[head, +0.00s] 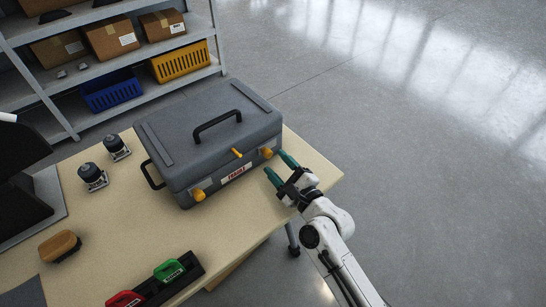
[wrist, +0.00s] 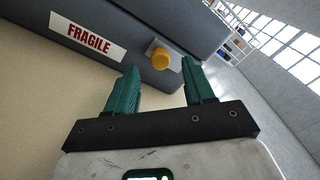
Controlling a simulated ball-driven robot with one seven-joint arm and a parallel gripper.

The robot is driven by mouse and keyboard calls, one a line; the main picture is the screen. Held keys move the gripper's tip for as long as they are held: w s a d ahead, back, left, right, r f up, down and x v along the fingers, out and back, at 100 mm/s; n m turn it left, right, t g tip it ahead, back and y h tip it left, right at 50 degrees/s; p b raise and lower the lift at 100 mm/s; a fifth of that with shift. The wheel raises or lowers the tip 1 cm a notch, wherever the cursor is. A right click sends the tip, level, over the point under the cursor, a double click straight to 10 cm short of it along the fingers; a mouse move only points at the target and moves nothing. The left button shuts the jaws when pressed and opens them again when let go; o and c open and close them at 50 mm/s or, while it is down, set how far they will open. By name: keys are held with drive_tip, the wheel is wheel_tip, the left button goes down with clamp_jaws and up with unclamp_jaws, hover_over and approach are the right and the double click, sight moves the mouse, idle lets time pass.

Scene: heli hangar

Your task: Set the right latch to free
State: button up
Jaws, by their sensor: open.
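A grey case (head: 215,140) lies closed on the table, its handle (head: 217,124) on top. Its front has a right latch with an orange-yellow knob (head: 267,153) on a pale plate, and a left latch with a similar knob (head: 199,195). A small yellow lever (head: 237,153) sits at the lid edge between them. My gripper (head: 279,168) is open and empty just in front of the right latch. In the wrist view the right knob (wrist: 162,60) shows between the two green fingertips (wrist: 161,66); whether they touch it I cannot tell.
A FRAGILE label (wrist: 88,36) is left of the right latch. The beige table (head: 235,222) also carries a dark tray (head: 175,282) with red and green handled items, a brush (head: 60,246) and two dark cylinders (head: 93,176). Shelves (head: 135,75) stand behind; open floor lies right.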

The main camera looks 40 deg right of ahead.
sight(267, 153)
drive_tip(key=shift+w+d, duration=0.1)
drive_tip(key=shift+w, duration=1.35)
clamp_jaws()
